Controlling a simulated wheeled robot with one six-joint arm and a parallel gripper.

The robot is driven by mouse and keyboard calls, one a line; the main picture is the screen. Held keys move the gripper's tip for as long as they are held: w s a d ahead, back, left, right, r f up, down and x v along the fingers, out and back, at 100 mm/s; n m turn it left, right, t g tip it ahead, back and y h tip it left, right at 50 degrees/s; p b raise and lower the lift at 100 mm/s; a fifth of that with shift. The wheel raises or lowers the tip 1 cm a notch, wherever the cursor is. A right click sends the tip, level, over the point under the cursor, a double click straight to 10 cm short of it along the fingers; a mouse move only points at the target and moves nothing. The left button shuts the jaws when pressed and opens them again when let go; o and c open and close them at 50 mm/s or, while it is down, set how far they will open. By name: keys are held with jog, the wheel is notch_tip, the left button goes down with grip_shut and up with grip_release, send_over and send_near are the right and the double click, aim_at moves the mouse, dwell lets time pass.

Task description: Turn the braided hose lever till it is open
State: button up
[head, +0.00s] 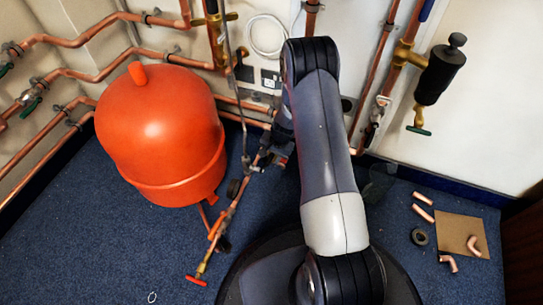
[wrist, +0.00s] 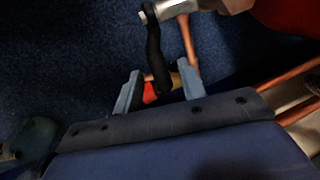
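In the head view a grey braided hose (head: 243,115) hangs beside the orange tank and runs down to fittings partly behind my arm. A small red piece (head: 283,162) shows there at the arm's edge; I cannot tell if it is the hose lever. In the wrist view my gripper (wrist: 159,72) is open, its two fingers apart. A black curved piece (wrist: 154,50) reaches down between them. A red part (wrist: 150,92) and a yellowish part (wrist: 176,80) lie between the fingers, near the palm. Contact with either finger cannot be told. My gripper is mostly hidden in the head view.
The orange tank (head: 160,135) stands close on the left. Copper pipes (head: 70,75) run along the walls. A red-handled valve (head: 197,281) is low in front. Copper offcuts (head: 423,213) and a brown board (head: 462,234) lie on the blue floor at right.

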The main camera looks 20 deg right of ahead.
jog(key=shift+c, duration=0.5)
grip_shut()
